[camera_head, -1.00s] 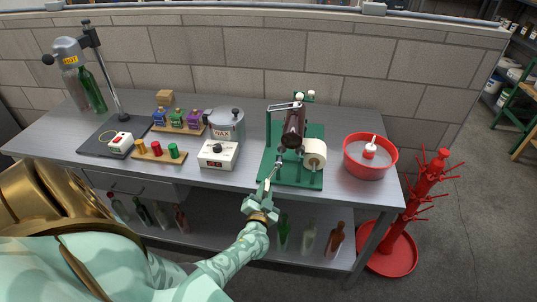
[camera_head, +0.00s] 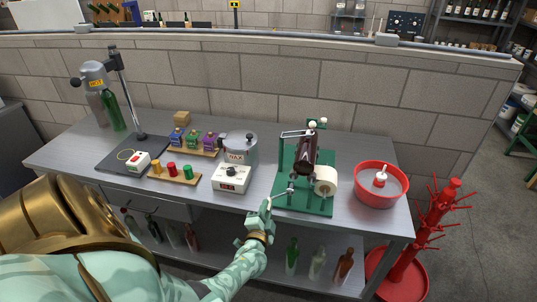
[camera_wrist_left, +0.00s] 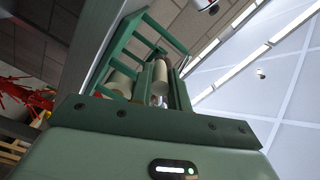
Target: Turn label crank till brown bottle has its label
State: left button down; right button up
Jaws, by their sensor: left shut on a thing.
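The brown bottle (camera_head: 306,158) lies dark in the green labelling machine (camera_head: 318,205), tilted away from me. No label can be made out on its visible side. The white label roll (camera_head: 326,181) sits at the machine's right front. My left gripper (camera_head: 267,208) is at the machine's front left, in front of the bench edge, shut on the label crank, whose handle is mostly hidden by the fingers. In the left wrist view, the machine's green frame and pale rollers (camera_wrist_left: 152,80) rise beyond the gripper. My right gripper is out of view.
A red tub (camera_head: 380,185) stands right of the machine. A wax pot (camera_head: 239,150), a control box (camera_head: 231,178) and racks of coloured bottles and caps stand to the left. A red bottle tree (camera_head: 420,232) stands on the floor at right. Several bottles stand on the lower shelf.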

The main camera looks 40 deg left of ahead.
pick_arm(q)
jog(key=shift+s+a+r+m+p, duration=0.15)
jog(key=shift+a+r+m+p, duration=0.1)
jog(key=shift+r+m+p, duration=0.35)
jog(key=shift+s+a+r+m+p, duration=0.1)
jog(key=shift+a+r+m+p, duration=0.2)
jog(key=shift+m, duration=0.5)
jog(key=shift+r, duration=0.15)
jog(key=c, duration=1.3)
grip_release()
jog(key=shift+c, duration=0.2)
jog(key=shift+d, duration=0.1)
jog(key=shift+s, duration=0.15)
